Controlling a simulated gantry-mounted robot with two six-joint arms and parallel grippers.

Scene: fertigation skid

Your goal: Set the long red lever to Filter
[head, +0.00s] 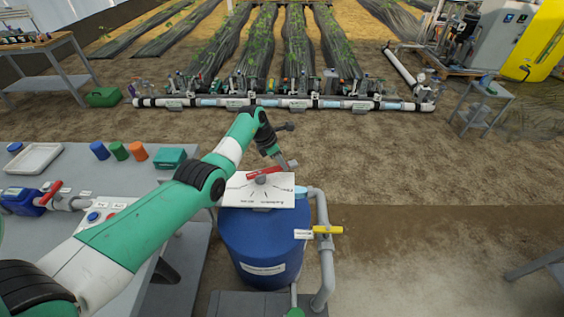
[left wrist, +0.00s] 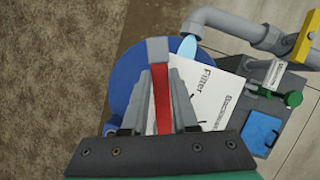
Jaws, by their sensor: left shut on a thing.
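The long red lever (head: 266,173) sits on top of a white label plate (head: 240,195) over a blue tank (head: 258,242). In the head view it slants from lower left to upper right, with a grey hub under it. My left gripper (head: 284,164) is shut on the lever near its right end. In the left wrist view the red lever (left wrist: 162,98) runs between the two fingers (left wrist: 162,105). The word Filter on the plate (left wrist: 208,95) reads just right of the fingers there. The fingers hide part of the plate. My right gripper is not in view.
A grey pipe (head: 326,265) with a yellow valve handle (head: 328,230) stands right of the tank. A grey bench (head: 75,160) at left holds colored cups, a tray and another red-handled valve (head: 50,192). Open soil lies behind and right.

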